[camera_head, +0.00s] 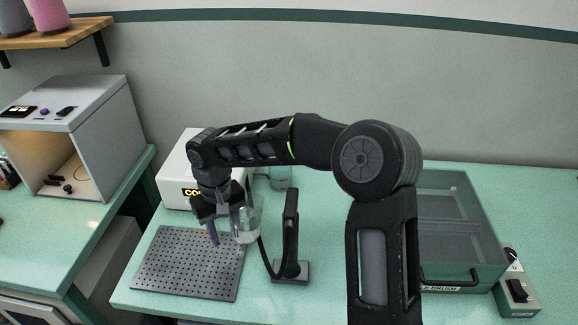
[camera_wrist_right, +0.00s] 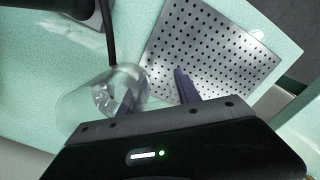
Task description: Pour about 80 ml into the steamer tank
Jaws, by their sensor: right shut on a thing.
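My right gripper (camera_head: 225,225) is shut on a clear cup (camera_head: 246,222), held above the counter by the perforated plate. In the right wrist view the cup (camera_wrist_right: 88,108) is at the left of the gripper (camera_wrist_right: 157,92), with one dark purple finger overlapping its clear wall. The cup looks tilted there; I cannot tell whether it holds liquid. A black upright handle (camera_head: 291,220) with a dark hose stands on a grey base right of the cup. A small translucent container (camera_head: 280,178) is partly hidden behind my arm. I cannot tell which part is the steamer tank. My left gripper is not in view.
A grey perforated plate (camera_head: 190,262) lies at the counter's left front, below the gripper. A white box (camera_head: 176,178) is behind it. A clear-walled green bin (camera_head: 470,262) and a small switch box (camera_head: 517,290) stand at the right. A grey open cabinet (camera_head: 105,130) is far left.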

